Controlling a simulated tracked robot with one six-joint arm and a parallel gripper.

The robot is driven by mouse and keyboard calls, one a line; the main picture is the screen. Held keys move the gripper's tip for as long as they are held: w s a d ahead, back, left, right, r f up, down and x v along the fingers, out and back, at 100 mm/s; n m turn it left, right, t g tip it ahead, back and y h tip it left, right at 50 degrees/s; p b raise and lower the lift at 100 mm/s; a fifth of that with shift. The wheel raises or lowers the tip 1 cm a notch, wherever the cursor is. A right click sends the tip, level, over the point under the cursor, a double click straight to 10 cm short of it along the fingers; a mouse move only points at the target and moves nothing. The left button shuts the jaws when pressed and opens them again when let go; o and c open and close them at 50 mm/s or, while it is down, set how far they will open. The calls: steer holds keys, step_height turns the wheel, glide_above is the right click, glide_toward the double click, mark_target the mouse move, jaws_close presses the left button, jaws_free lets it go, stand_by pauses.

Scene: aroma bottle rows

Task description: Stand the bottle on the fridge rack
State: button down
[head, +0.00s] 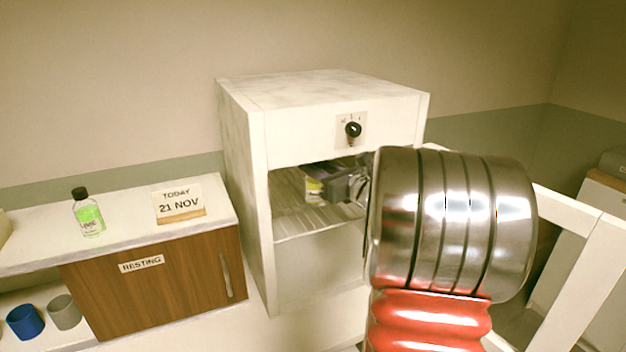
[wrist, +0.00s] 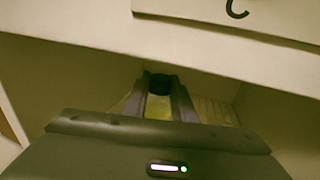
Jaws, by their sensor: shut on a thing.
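My gripper (head: 345,187) reaches into the open fridge (head: 257,150), just above its wire rack (head: 300,222). It is shut on a bottle (head: 313,190) with a yellow-green label; the gripper hides most of the bottle. In the wrist view, the bottle's dark cap (wrist: 159,84) shows between the two fingers of my gripper (wrist: 160,95). The bottle looks about upright. I cannot tell whether its base touches the rack.
A second bottle (head: 89,214) with a green label and black cap stands on the left counter beside a date sign (head: 180,205). A wooden cabinet marked RESTING (head: 160,285) is below. The fridge door (head: 590,270) stands open at right.

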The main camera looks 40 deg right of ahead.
steer(key=shift+f, duration=0.1)
steer(key=shift+f, duration=1.65)
steer(key=c, duration=1.5)
jaws_free()
steer(key=shift+f, duration=0.1)
steer(key=shift+o, duration=0.2)
steer(key=s, duration=1.2)
steer(key=shift+s, duration=0.2)
